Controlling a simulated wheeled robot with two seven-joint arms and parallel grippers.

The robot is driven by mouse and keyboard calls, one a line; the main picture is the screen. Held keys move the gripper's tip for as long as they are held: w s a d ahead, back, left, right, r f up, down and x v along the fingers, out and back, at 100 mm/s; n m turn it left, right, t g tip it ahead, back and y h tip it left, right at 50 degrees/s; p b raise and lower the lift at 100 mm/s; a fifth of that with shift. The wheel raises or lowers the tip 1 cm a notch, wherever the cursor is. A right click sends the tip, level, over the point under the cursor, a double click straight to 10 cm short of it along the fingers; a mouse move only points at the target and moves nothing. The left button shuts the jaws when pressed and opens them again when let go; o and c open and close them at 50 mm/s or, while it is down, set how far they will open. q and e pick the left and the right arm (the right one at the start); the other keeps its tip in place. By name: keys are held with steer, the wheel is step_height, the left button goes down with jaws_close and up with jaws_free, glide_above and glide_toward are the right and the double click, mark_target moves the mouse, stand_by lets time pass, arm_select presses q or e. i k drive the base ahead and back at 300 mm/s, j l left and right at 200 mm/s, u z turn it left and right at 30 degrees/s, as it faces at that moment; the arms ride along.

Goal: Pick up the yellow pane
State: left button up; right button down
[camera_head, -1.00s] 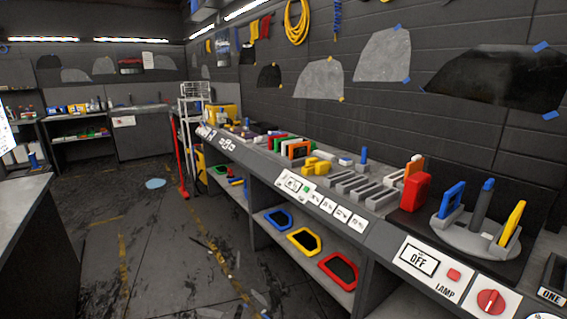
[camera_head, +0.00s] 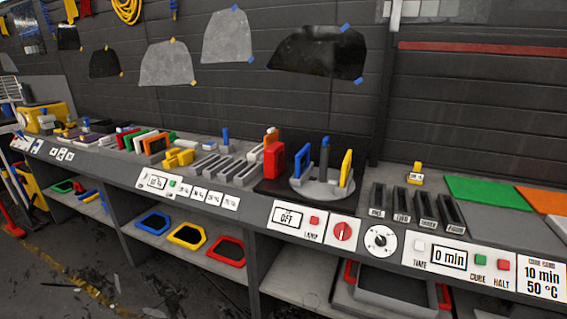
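A yellow pane (camera_head: 346,168) stands upright at the right side of a round grey holder (camera_head: 318,190) on the bench. A blue pane (camera_head: 303,165) stands at the holder's left side, with a dark post (camera_head: 324,160) between them. Another yellow-framed piece (camera_head: 188,236) with a dark middle lies on the lower shelf, between a blue-framed piece (camera_head: 153,222) and a red-framed piece (camera_head: 226,251). Neither of my grippers is in view.
The long bench carries a red block (camera_head: 274,161), grey slotted racks (camera_head: 222,168) and dark labelled slots (camera_head: 416,205). Control panels with a red knob (camera_head: 342,231) line its front. Green (camera_head: 487,190) and orange sheets lie at the right. Open floor is at the lower left.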

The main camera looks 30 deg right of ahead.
mark_target(346, 167)
steer(key=k+j+z, duration=0.15)
steer(key=z, duration=1.2)
